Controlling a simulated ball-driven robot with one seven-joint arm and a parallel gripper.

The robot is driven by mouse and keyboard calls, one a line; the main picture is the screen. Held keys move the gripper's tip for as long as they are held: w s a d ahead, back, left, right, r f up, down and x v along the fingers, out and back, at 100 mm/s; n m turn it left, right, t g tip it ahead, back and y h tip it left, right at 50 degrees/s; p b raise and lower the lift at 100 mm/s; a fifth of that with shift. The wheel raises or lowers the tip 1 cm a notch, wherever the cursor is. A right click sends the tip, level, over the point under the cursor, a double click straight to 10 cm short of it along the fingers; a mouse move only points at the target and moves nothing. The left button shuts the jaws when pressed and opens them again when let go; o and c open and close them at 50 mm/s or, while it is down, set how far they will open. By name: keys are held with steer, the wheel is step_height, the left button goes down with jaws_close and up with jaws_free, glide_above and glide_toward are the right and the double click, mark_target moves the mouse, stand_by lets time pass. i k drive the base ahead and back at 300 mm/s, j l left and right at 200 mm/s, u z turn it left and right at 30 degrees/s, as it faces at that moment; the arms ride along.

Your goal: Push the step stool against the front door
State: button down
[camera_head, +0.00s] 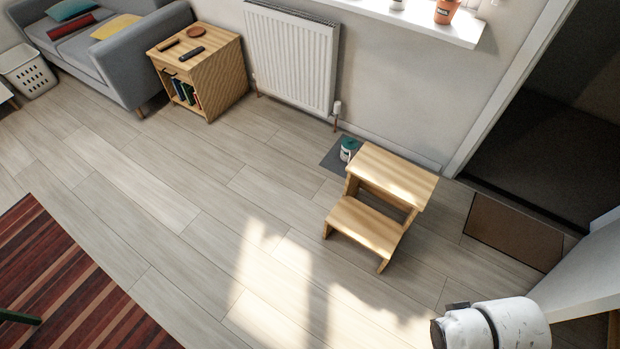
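The wooden step stool (362,222) stands upright on the floor right of centre, below the window sill. It has two treads, the higher one towards the wall. A dark doorway (550,130) with a white frame opens in the wall at the upper right. A pale panel (590,275) at the lower right edge looks like the front door standing open; most of it is cut off. The stool is apart from it, with the mat and bare floor between. A white, scuffed part of my arm shows at the bottom right. My gripper is not in view.
A brown doormat (513,232) lies at the doorway. A small teal and white item (349,149) on a grey mat (331,160) sits behind the stool. A radiator (292,62), wooden cabinet (203,75) and sofa (112,45) line the wall. Floor in front is clear up to the striped rug (75,290).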

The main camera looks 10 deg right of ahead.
mark_target(408, 187)
steer(key=i+j+u, duration=0.3)
steer(key=i, duration=0.15)
steer(key=i+j+u, duration=0.15)
steer(key=i+u, duration=0.15)
steer(key=i, duration=0.2)
steer(key=i+u, duration=0.3)
steer(key=i, duration=0.2)
steer(key=i+j+z, duration=0.1)
steer(key=i+z, duration=0.3)
steer(key=i+j+z, duration=0.35)
steer(key=i, duration=0.2)
steer(key=i+j+z, duration=0.95)
steer(key=j+z, duration=0.25)
steer(key=i+j+z, duration=0.2)
steer(key=j+z, duration=0.2)
steer(key=l, duration=0.1)
